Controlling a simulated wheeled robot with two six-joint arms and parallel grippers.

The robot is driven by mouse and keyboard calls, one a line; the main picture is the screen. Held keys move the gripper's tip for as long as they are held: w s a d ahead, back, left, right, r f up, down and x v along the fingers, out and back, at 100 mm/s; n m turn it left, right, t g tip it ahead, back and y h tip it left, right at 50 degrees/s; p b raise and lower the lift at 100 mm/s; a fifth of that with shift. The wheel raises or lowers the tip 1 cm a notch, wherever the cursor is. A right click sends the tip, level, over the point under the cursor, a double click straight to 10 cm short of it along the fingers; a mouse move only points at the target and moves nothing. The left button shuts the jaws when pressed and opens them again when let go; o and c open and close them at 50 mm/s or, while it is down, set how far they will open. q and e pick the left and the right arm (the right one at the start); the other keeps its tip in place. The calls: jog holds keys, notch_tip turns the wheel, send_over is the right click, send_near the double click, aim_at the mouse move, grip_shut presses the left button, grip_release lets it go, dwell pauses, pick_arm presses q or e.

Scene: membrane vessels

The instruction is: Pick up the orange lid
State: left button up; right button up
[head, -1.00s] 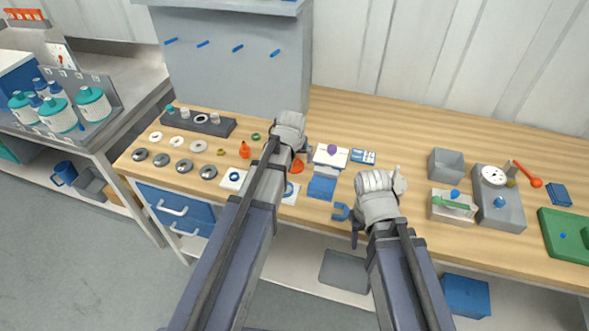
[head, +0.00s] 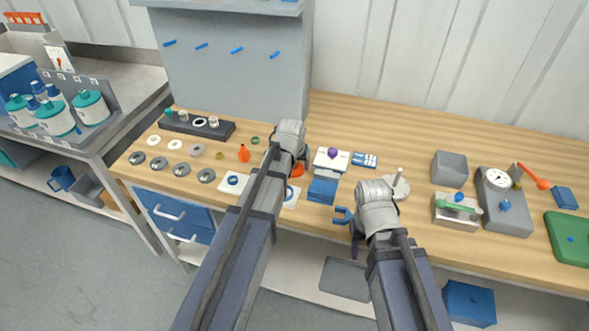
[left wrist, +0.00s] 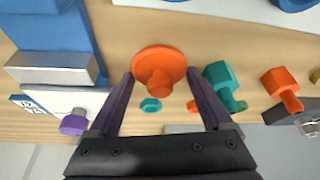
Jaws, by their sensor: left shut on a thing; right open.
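The orange lid (left wrist: 159,62) is a round disc with a knob in its middle, seen between my two dark purple fingers in the left wrist view. My left gripper (left wrist: 160,78) is shut on it, with one finger on each side of it. In the head view the lid (head: 298,170) shows only partly, beside my left gripper (head: 302,158) and arm. Whether it touches the table is hard to tell. My right gripper (head: 356,240) is open near the front edge of the table, mostly hidden by its own wrist.
A blue block (head: 322,191) and a white box with a purple knob (head: 331,160) stand just right of the lid. An orange bottle-like piece (head: 244,153) and several metal rings lie to the left. A white disc with a rod (head: 398,188) is beside my right wrist.

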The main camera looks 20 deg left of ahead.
pick_arm(q)
jog(key=shift+c, duration=1.2)
notch_tip(320, 180, up, 10)
jog(key=p, duration=1)
